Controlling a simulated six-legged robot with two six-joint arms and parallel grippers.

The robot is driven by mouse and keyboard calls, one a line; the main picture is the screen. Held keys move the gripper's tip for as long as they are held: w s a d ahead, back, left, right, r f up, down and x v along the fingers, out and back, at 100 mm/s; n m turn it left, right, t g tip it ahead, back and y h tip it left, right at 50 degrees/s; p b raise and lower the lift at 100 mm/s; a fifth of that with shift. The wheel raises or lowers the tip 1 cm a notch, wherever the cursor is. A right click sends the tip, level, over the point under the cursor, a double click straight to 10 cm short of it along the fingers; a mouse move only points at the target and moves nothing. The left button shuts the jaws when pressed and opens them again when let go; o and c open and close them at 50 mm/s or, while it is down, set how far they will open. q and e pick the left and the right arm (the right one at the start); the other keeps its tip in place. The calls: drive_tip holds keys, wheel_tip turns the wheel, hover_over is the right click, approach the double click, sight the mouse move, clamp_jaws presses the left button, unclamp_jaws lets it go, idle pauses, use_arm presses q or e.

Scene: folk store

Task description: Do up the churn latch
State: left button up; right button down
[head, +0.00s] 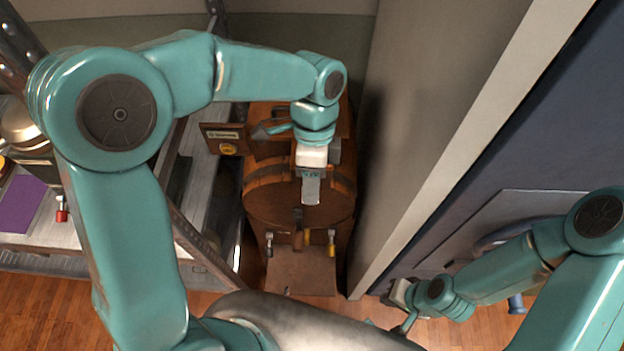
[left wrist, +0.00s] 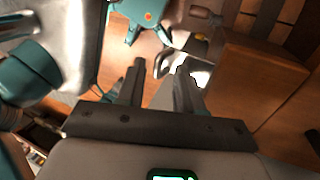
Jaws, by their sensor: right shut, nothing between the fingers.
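The wooden churn (head: 262,203) is a brown banded barrel standing at centre in the head view. I cannot tell which piece is the latch. My left gripper (head: 311,192) is above the churn, pointing toward its near side. In the left wrist view its two fingers (left wrist: 159,75) stand apart with nothing between them, and brown wood (left wrist: 262,85) lies to their right. My right gripper (head: 405,318) is low at the lower right, shut and empty, away from the churn.
A metal shelf (head: 200,175) with a purple item (head: 24,204) stands on the left. A small wooden sign (head: 224,139) is beside the churn. A grey wall panel (head: 415,110) stands close on the churn's right. A flat wooden board (head: 302,275) juts out below its near side.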

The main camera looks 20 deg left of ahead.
use_arm(q)
drive_tip(key=shift+s+d, duration=0.1)
drive_tip(key=shift+d, duration=0.1)
drive_tip(key=c, duration=0.4)
drive_tip(key=shift+a, duration=0.1)
clamp_jaws()
